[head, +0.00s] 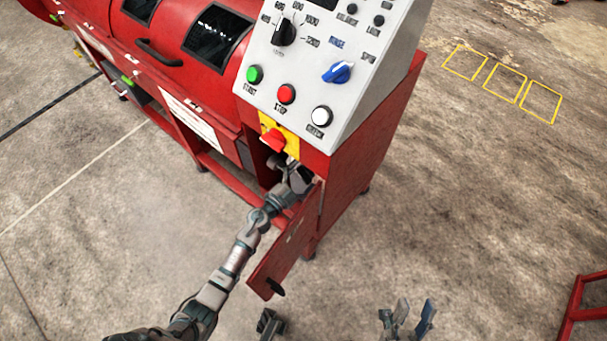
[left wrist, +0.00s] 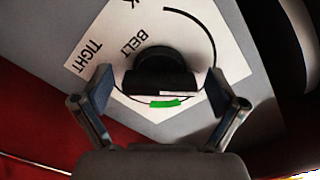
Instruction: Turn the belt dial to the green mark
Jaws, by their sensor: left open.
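The black belt dial (left wrist: 160,72) sits on a white diamond-shaped plate (left wrist: 120,45) lettered "BELT" and "TIGHT" in the left wrist view. A green mark (left wrist: 165,103) lies close to the dial's lower edge in that picture; I cannot tell exactly where the pointer points. My left gripper (left wrist: 160,84) is open, with one finger on each side of the dial and visible gaps. In the head view my left gripper (head: 297,180) reaches into the open lower cabinet, which hides the dial. My right gripper (head: 414,310) is open and empty at the bottom edge.
The cabinet's red door (head: 283,252) hangs open beside my left arm. Above are a red emergency knob (head: 273,139) and the sloped control panel (head: 305,85) with buttons and knobs. A red frame (head: 585,310) stands at lower right. Floor to the right is mostly clear.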

